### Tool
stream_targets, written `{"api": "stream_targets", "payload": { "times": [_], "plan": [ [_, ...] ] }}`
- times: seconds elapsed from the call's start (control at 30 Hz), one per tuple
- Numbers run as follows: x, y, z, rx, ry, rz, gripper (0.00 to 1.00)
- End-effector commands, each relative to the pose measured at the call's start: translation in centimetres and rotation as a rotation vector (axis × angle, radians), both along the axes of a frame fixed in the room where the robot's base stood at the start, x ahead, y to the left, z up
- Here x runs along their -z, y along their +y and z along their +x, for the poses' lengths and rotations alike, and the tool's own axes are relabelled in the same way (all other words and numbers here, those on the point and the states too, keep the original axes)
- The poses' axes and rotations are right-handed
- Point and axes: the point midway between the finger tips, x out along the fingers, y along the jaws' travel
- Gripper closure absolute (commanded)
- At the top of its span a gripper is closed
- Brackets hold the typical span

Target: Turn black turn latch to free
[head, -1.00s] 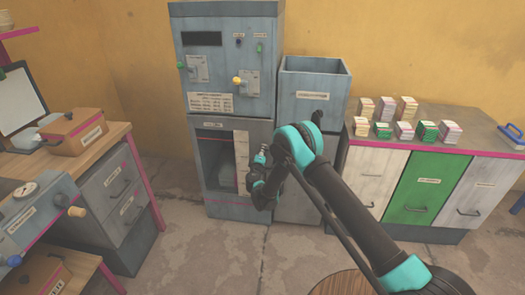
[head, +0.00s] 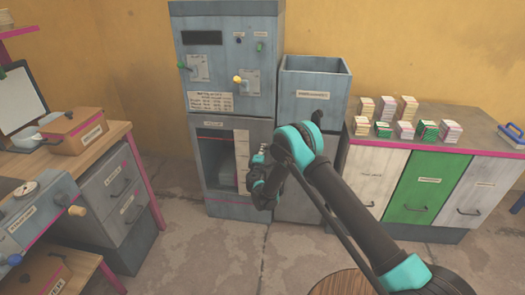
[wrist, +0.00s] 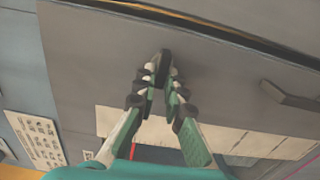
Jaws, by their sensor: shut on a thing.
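The black turn latch (wrist: 164,58) is a small dark knob on the grey face of the machine in the wrist view. My gripper (wrist: 162,75) is shut on it, with one fingertip at each side. The latch lies roughly along the line of the fingers in that view, and its lower part is partly covered by the fingertips. In the head view my gripper (head: 262,153) is at the right side of the press's lower front, and the arm hides the latch there.
The grey-blue press (head: 222,60) has a yellow knob (head: 238,80) on its upper panel. A grey bin (head: 315,80) stands right of it. A desk (head: 95,160) stands left, with open floor between.

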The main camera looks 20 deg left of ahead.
Motion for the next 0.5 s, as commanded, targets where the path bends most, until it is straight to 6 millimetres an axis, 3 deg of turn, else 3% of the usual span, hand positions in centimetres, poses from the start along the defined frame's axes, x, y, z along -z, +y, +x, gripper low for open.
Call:
{"api": "stream_targets", "payload": {
  "times": [0.03, 0.2, 0.5],
  "plan": [
    [0.05, 0.02, -0.01, 0.0, 0.0, 0.0, 0.89],
    [0.03, 0.01, -0.01, 0.0, 0.0, 0.0, 0.69],
    [0.02, -0.01, -0.16, 0.0, 0.0, 0.001, 0.69]
  ]
}}
